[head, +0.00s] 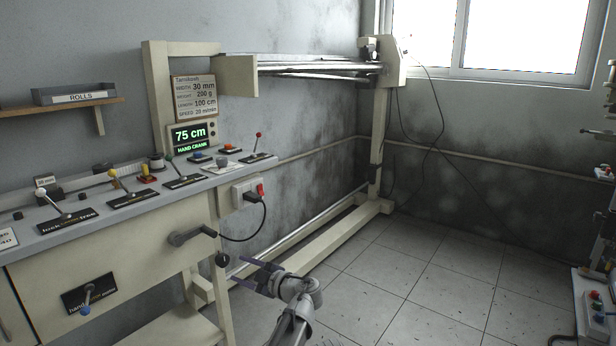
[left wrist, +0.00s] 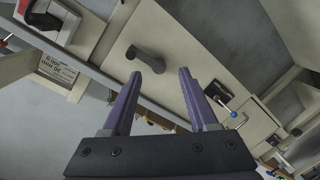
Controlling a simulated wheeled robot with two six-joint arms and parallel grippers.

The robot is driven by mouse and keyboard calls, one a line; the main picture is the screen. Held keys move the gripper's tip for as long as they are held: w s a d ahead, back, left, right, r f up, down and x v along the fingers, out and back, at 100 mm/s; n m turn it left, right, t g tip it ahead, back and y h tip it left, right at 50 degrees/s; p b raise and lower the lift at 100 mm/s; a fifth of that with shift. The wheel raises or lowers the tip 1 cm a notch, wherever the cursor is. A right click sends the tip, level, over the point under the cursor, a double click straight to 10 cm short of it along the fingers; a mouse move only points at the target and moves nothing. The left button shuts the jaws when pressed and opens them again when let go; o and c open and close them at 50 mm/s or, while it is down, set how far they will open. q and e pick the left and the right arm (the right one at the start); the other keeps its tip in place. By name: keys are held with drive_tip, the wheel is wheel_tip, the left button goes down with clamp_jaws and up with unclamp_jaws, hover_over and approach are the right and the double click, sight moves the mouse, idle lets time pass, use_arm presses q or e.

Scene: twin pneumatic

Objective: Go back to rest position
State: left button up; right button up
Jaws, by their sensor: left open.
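My left gripper (head: 243,272) is at the lower middle of the head view, in front of the bench's right end and above the floor. Its two purple fingers are spread apart with nothing between them, as the left wrist view (left wrist: 160,74) also shows. A dark hand crank (head: 192,236) sticks out from the bench front, up and left of the gripper. The crank (left wrist: 147,60) lies beyond the fingertips in the left wrist view, apart from them. My right gripper is in neither view.
The control bench (head: 150,195) with several levers fills the left side. A display (head: 189,137) reads 75 cm, HAND CRANK. A black cable (head: 262,222) hangs from the socket with the red switch. A beige frame (head: 345,232) stands behind; tiled floor (head: 400,270) is clear at centre right.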

use_arm(q)
drive_tip(key=s+a+f+m+g+h, duration=0.2)
drive_tip(key=s+f+m+g+h, duration=0.2)
drive_tip(key=s+f+m, duration=0.3)
drive_tip(key=s+a+f+m+g+h, duration=0.3)
drive_tip(key=s+f+m+h, duration=0.15)
drive_tip(key=s+f, duration=0.45)
drive_tip(key=s+d+f+m+g+h, duration=0.3)
drive_tip(key=s+d+m+h, duration=0.1)
drive_tip(key=s+d+m, duration=1.1)
wheel_tip(320, 180, up, 37)
drive_tip(key=d+n+p, duration=0.1)
drive_tip(key=n+p, duration=0.2)
drive_tip(key=p, duration=3.4)
drive_tip(key=shift+w+d, duration=0.35)
drive_tip(key=shift+w, duration=0.05)
